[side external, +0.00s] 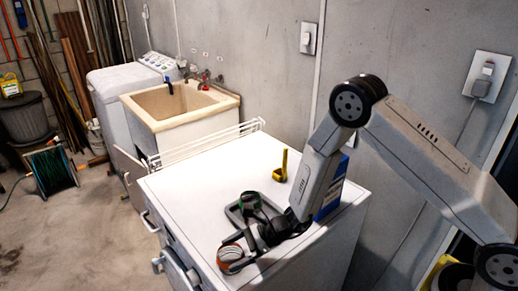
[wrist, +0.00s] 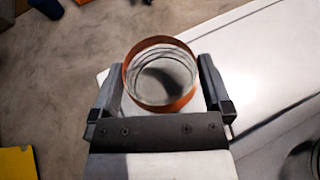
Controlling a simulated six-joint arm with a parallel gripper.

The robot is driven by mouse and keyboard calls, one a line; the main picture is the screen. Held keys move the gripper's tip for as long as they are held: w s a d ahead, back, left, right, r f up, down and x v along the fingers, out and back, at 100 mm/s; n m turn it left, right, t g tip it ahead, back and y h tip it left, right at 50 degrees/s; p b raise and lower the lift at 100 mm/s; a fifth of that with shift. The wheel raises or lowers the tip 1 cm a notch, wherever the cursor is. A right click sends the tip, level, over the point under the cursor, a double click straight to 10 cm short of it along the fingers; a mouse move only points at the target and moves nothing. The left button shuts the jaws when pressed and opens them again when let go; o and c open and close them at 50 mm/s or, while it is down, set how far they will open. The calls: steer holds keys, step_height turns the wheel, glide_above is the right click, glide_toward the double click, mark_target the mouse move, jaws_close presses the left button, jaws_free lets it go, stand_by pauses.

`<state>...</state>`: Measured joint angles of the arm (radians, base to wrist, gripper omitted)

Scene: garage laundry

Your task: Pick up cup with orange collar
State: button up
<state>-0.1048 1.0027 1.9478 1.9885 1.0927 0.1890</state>
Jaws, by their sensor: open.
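The cup with the orange collar (side external: 231,256) stands near the front edge of the white cabinet top. In the wrist view, its round orange rim (wrist: 130,78) lies between the two fingers, with a pale ribbed inside. My gripper (side external: 236,246) is low over the cabinet top at the cup, and part of the cup is hidden behind it. In the wrist view my gripper (wrist: 158,82) is open, with one finger on each side of the cup. A small gap shows at each side of the rim; I cannot tell whether either finger touches the cup lower down.
A grey tray (side external: 233,214) with a dark green-topped object (side external: 249,201) lies just behind my gripper. A yellow object (side external: 282,166) and a blue box (side external: 333,193) stand farther back. The cabinet top (side external: 190,185) is clear at left. A sink (side external: 180,108) stands beyond.

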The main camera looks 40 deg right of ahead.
steer(key=shift+w+a+f, duration=0.2)
steer(key=shift+a, duration=0.3)
steer(key=shift+c, duration=0.2)
steer(key=c, duration=0.8)
steer(key=shift+c, duration=0.2)
steer(key=shift+r, duration=0.1)
steer(key=shift+r, duration=0.75)
steer(key=s+d+r, duration=0.4)
steer(key=s+r, duration=0.7)
steer(key=s, duration=0.2)
steer(key=shift+d+r, duration=0.15)
steer(key=shift+d, duration=0.25)
